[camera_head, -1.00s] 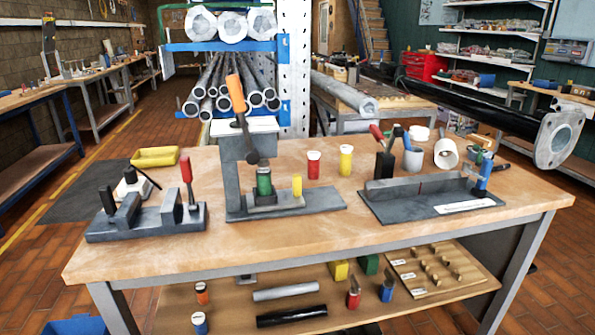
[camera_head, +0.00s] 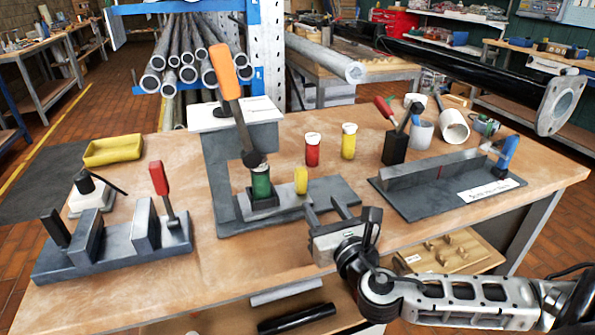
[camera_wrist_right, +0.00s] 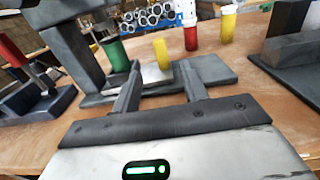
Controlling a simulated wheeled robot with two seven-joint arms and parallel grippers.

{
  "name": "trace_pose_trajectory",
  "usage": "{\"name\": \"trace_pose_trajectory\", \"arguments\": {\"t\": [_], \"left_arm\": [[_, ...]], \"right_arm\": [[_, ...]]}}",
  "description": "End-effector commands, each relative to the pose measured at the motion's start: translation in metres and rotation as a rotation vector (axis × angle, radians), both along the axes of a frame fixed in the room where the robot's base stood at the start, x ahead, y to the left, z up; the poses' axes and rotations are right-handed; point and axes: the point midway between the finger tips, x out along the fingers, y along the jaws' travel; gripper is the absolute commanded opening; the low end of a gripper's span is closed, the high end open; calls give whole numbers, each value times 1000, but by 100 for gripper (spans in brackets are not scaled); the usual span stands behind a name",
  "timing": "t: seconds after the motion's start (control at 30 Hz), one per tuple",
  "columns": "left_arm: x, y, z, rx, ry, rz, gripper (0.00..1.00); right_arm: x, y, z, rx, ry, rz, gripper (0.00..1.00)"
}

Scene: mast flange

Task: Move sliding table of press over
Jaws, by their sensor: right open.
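The press (camera_head: 230,150) is a grey frame with an orange-handled lever (camera_head: 228,75) on the workbench. A green cylinder (camera_head: 261,184) stands in a dark holder under the lever. The sliding table (camera_head: 284,204) is the low grey slide at the base, with an upright yellow peg (camera_head: 301,180) to the right of the green cylinder. My right gripper (camera_head: 325,205) is open and empty, in front and to the right of the peg. In the right wrist view the yellow peg (camera_wrist_right: 162,53) appears beyond and between the open fingers (camera_wrist_right: 160,78), apart from them. My left gripper is out of view.
Red (camera_head: 312,150) and yellow (camera_head: 348,141) containers stand behind the press base. A grey fixture (camera_head: 440,185) with a blue clamp is on the right, a vise-like fixture (camera_head: 115,240) on the left. A yellow tray (camera_head: 113,150) lies at the back left. Bare bench lies in front.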

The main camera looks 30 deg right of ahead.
Motion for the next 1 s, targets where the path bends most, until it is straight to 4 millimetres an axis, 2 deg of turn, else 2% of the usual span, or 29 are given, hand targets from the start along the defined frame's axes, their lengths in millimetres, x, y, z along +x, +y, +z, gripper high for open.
{"name": "trace_pose_trajectory", "arguments": {"t": [0.03, 0.3, 0.5, 0.7, 1.0], "left_arm": [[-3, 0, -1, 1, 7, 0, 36], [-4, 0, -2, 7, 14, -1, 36], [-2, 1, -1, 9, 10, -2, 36], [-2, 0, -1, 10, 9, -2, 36], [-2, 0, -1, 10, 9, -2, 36]], "right_arm": [[12, -4, 2, 0, -5, -4, 44], [70, -17, 2, 3, -3, -3, 44], [105, -25, 1, 5, 0, -2, 44], [122, -29, -1, 5, 3, 0, 44], [125, -30, -1, 5, 3, 1, 44]]}}
